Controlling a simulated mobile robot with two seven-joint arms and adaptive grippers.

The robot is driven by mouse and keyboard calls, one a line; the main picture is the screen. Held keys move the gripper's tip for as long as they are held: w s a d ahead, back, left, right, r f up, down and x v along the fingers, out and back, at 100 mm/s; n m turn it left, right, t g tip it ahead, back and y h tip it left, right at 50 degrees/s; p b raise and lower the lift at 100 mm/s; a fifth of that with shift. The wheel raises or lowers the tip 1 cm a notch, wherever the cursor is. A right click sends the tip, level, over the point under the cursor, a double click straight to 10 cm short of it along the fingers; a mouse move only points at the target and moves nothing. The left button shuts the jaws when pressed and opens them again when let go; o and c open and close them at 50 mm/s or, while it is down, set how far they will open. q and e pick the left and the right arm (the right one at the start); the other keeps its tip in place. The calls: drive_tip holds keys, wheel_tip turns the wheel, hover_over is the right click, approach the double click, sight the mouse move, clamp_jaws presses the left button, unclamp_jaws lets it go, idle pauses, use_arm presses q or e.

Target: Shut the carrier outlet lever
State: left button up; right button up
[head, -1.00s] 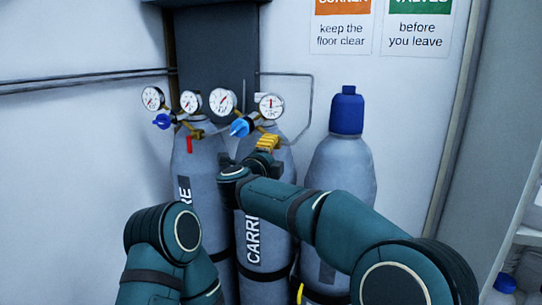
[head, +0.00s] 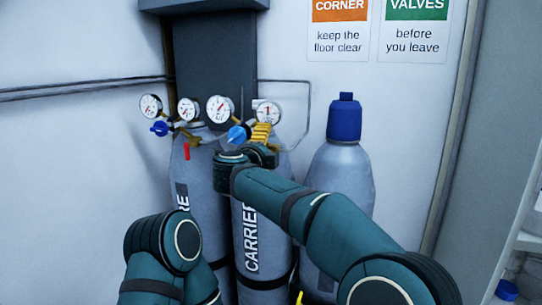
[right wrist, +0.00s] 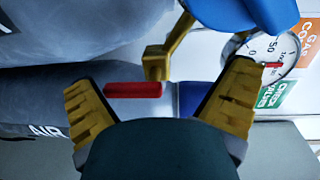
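The cylinder marked CARRIER (head: 252,235) stands in the middle, with a blue regulator knob (head: 238,133) and gauges above it. My right gripper (head: 263,134) is beside that knob, its yellow fingers partly seen. In the right wrist view its fingers are wide open, with a red lever (right wrist: 133,90) in the space between them, nearer the left finger. A brass fitting (right wrist: 156,62) and the blue knob (right wrist: 238,12) show above the lever. In the head view the carrier's lever is hidden behind my right gripper. My left gripper is out of view; only its arm shows.
The left cylinder (head: 182,165) has its own blue knob (head: 160,128) and hanging red lever (head: 186,151), close by. A blue-capped cylinder (head: 342,160) stands at right. A thin pipe (head: 309,110) runs along the wall behind. Gauges crowd the space above.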

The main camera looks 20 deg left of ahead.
sight(273, 118)
drive_tip(key=shift+m+t, duration=0.5)
drive_tip(key=r, duration=0.2)
drive_tip(key=d+r, duration=0.1)
drive_tip(key=r, duration=0.5)
drive_tip(key=shift+s+d+r, duration=0.15)
drive_tip(key=shift+s+r, duration=0.1)
wheel_tip(273, 118, down, 7)
drive_tip(key=a+n+g, duration=0.1)
drive_tip(key=a, duration=0.1)
drive_tip(key=s+f+b, duration=0.1)
drive_tip(key=s+b, duration=0.4)
drive_tip(key=s, duration=1.1)
drive_tip(key=shift+a+f, duration=0.15)
drive_tip(key=shift+a, duration=0.1)
drive_tip(key=shift+p, duration=0.3)
drive_tip(key=shift+w, duration=0.1)
